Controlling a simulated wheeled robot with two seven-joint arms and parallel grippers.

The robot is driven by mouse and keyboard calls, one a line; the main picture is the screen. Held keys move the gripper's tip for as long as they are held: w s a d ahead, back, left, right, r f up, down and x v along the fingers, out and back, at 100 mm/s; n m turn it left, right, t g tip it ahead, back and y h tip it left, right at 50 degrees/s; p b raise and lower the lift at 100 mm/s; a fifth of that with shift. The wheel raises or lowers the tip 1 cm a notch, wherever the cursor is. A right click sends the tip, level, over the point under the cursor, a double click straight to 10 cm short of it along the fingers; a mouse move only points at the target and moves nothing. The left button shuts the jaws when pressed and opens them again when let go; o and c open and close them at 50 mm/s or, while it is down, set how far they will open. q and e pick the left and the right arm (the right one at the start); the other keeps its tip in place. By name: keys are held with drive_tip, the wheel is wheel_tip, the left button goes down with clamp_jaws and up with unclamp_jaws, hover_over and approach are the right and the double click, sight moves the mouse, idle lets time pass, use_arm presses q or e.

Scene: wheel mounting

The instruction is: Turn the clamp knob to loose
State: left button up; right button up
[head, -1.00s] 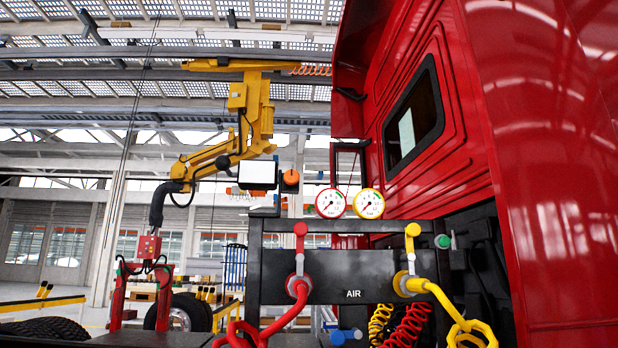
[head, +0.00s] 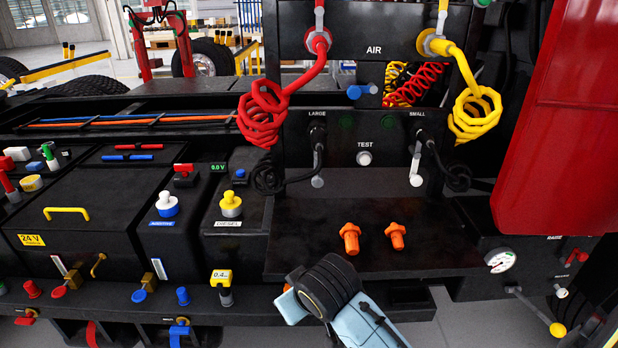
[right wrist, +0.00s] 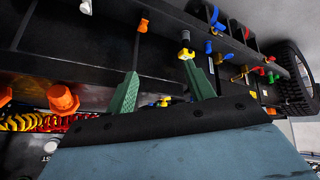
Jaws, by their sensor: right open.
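I cannot surely tell which part is the clamp knob. A small orange part (head: 287,287) shows at the bench's front edge, mostly hidden behind my right wrist in the head view. My left gripper is not in view.
A yellow 0.4 gauge (head: 221,277) stands left of my right wrist; a yellow-topped fitting (right wrist: 186,54) shows by the right fingertip. Two orange plugs (head: 350,238) (head: 396,236) sit on the black shelf. A lever with yellow knob (head: 557,329) and a dial (head: 501,261) are at right.

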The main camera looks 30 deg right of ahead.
drive_tip(key=w+d+r+m+t+h, duration=0.15)
drive_tip(key=w+r, duration=0.45)
drive_tip(key=r, duration=0.6)
drive_tip(key=w+d+r+t+h, duration=0.15)
drive_tip(key=w+r, duration=0.35)
drive_tip(key=r, duration=0.7)
drive_tip(key=w+d+r+m+t+h, duration=0.1)
drive_tip(key=w+r+t, duration=0.35)
drive_tip(key=r, duration=0.75)
drive_tip(key=s+d+r+m+h, duration=0.2)
drive_tip(key=r, duration=0.8)
drive_tip(key=s+d+r+m+h, duration=0.1)
drive_tip(key=s+r+m, duration=0.1)
drive_tip(key=r, duration=0.8)
drive_tip(key=s+d+r+m+h, duration=0.2)
drive_tip(key=r, duration=0.8)
drive_tip(key=p+x, duration=0.5)
drive_tip(key=x, duration=0.8)
drive_tip(key=shift+w+a+r+n+t+y+p, duration=0.25)
drive_tip(key=shift+a+r+n+t+y+p, duration=0.05)
drive_tip(key=shift+r+n+t+p, duration=0.1)
drive_tip(key=c, duration=0.9)
